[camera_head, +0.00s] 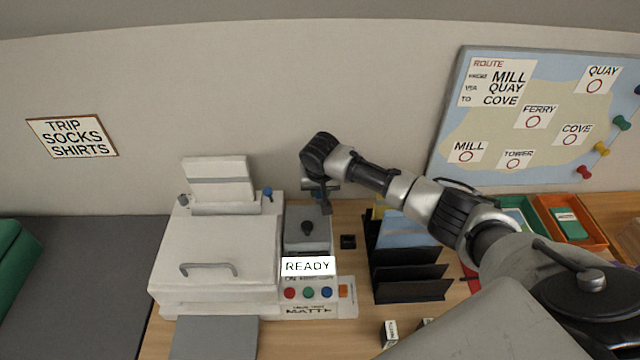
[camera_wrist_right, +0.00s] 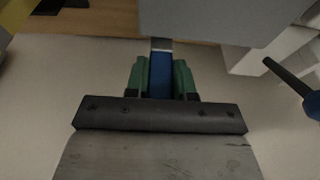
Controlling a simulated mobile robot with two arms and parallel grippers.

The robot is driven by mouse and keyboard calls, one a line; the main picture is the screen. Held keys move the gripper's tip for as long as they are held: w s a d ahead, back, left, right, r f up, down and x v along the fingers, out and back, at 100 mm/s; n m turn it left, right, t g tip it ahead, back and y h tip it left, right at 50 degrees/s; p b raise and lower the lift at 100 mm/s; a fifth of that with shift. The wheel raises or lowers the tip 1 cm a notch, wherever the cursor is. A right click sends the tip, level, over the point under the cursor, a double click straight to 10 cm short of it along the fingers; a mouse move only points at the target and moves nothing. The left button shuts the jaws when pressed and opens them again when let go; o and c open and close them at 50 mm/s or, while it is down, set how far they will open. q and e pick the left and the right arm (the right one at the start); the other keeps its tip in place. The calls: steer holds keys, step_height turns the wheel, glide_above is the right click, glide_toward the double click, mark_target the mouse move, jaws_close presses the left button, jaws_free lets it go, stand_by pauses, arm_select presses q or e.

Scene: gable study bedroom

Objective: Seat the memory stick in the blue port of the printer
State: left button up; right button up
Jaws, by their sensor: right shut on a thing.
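The white printer (camera_head: 215,250) stands on the desk, left of centre. Its right part has a grey top with a dark knob, a READY display and coloured buttons. My right gripper (camera_head: 323,206) is at the back right of this grey part. In the right wrist view, the green fingers of my right gripper (camera_wrist_right: 161,78) are shut on the blue memory stick (camera_wrist_right: 160,74). Its metal plug (camera_wrist_right: 161,44) points at the lower edge of a grey housing (camera_wrist_right: 200,20); I cannot tell whether it touches or is inside. The blue port is not visible. My left gripper is out of view.
A black file rack (camera_head: 412,287) stands right of the printer, under my right arm. An orange tray (camera_head: 590,237) is at the right. Bare desk shows between printer and rack.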

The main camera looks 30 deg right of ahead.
mark_target(320, 198)
steer(key=shift+f, duration=0.9)
steer(key=shift+p, duration=0.95)
stand_by(1.1)
steer(key=shift+f+b, duration=0.75)
steer(key=shift+f, duration=0.85)
steer(key=o, duration=1)
steer(key=shift+r, duration=0.1)
steer(key=v, duration=1)
steer(key=shift+s+r, duration=0.25)
